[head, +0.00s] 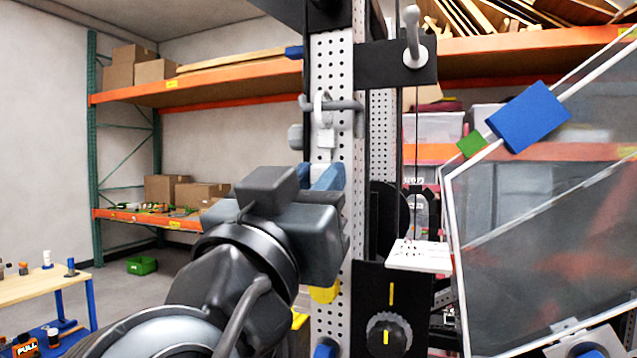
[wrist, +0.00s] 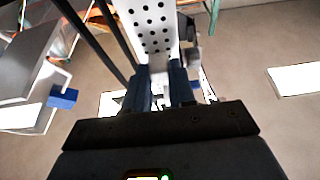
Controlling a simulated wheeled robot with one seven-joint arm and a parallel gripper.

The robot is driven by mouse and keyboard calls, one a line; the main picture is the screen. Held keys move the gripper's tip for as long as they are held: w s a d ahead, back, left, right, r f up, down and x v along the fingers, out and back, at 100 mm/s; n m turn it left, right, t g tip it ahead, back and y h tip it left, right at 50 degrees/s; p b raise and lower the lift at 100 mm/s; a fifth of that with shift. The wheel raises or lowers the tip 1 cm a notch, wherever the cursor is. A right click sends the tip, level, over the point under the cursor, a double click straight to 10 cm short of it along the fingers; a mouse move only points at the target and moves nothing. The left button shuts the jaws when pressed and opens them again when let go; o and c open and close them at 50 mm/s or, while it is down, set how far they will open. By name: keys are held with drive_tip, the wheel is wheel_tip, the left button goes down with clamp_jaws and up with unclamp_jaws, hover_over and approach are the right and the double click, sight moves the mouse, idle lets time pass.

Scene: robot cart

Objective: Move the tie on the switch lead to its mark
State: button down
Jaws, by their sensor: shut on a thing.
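My gripper (head: 326,178) is in front of the perforated grey post, its blue fingers partly hidden by its dark body in the head view. In the wrist view my gripper (wrist: 160,88) has both fingers close together at the post's face, shut on a small pale thing, which I take to be the tie; it is mostly hidden. I cannot make out the switch lead or the tie's mark. The perforated post (head: 333,70) also shows in the wrist view (wrist: 155,25). A grey hook with a small block (head: 323,125) is on the post above my fingers.
A black panel carries a knob (head: 388,335) with a yellow line above it. A grey lever (head: 412,40) sits at the top, and a white plate (head: 419,256) juts out at the right. A framed clear panel (head: 550,230) with a blue block (head: 529,116) fills the right side.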

wheel_tip(320, 180, down, 3)
drive_tip(key=b, duration=0.3)
drive_tip(key=c, duration=0.9)
unclamp_jaws()
drive_tip(key=shift+b+v, duration=1)
drive_tip(key=shift+v, duration=2.9)
